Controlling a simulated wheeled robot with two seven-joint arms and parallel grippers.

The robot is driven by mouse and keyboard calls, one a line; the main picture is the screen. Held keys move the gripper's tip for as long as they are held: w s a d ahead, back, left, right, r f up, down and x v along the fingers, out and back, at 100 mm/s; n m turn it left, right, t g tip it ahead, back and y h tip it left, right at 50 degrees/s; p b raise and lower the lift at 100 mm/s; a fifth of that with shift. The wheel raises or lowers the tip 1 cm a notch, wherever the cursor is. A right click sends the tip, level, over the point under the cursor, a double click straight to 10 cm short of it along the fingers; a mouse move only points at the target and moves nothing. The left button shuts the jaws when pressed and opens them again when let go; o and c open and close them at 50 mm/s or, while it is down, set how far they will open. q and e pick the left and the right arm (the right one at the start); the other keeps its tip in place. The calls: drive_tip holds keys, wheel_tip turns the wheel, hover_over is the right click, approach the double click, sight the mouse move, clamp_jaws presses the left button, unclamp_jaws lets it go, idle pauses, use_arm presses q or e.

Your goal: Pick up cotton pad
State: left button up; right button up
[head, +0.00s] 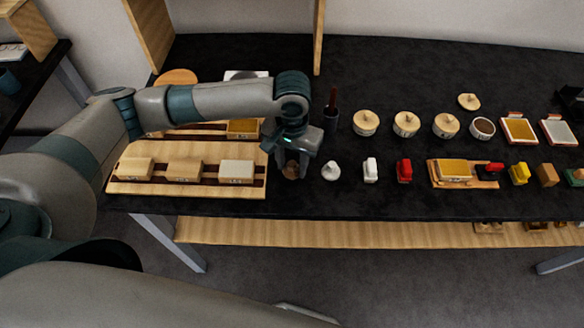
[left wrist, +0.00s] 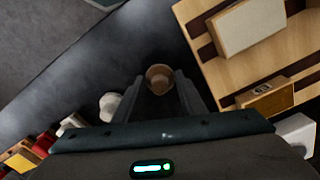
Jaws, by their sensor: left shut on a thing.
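My left gripper (head: 292,160) points down at the table beside the wooden tray's right end. It is shut on a small brown round-topped thing (head: 291,172). In the left wrist view, the brown thing (left wrist: 159,78) sits between the fingertips of my left gripper (left wrist: 160,90). I cannot tell for sure whether this is the cotton pad, nor whether it still touches the table. A white rounded piece (head: 330,172) stands just right of it and also shows in the left wrist view (left wrist: 109,105). My right gripper is not in view.
The wooden tray (head: 140,188) with several blocks lies close on the left. A white piece (head: 370,170) and a red piece (head: 404,171) stand in the row to the right. Lidded jars (head: 366,123) and a dark cup (head: 330,120) stand behind. The table's front strip is clear.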

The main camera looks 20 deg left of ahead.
sight(295, 163)
use_arm(q)
drive_tip(key=shift+r, duration=0.5)
drive_tip(key=r, duration=0.1)
drive_tip(key=r+b, duration=0.1)
drive_tip(key=r, duration=0.1)
drive_tip(key=shift+w+d+r+b, duration=0.1)
drive_tip(key=shift+d+r+b, duration=0.05)
drive_tip(key=shift+d+b, duration=0.2)
drive_tip(key=w+d+r+b, duration=0.2)
drive_tip(key=d+r, duration=0.4)
drive_tip(key=d, duration=0.4)
drive_tip(key=shift+w+d+r, duration=0.25)
drive_tip(key=shift+d+r, duration=0.1)
drive_tip(key=shift+r, duration=0.05)
drive_tip(key=shift+o, duration=0.4)
idle(1.1)
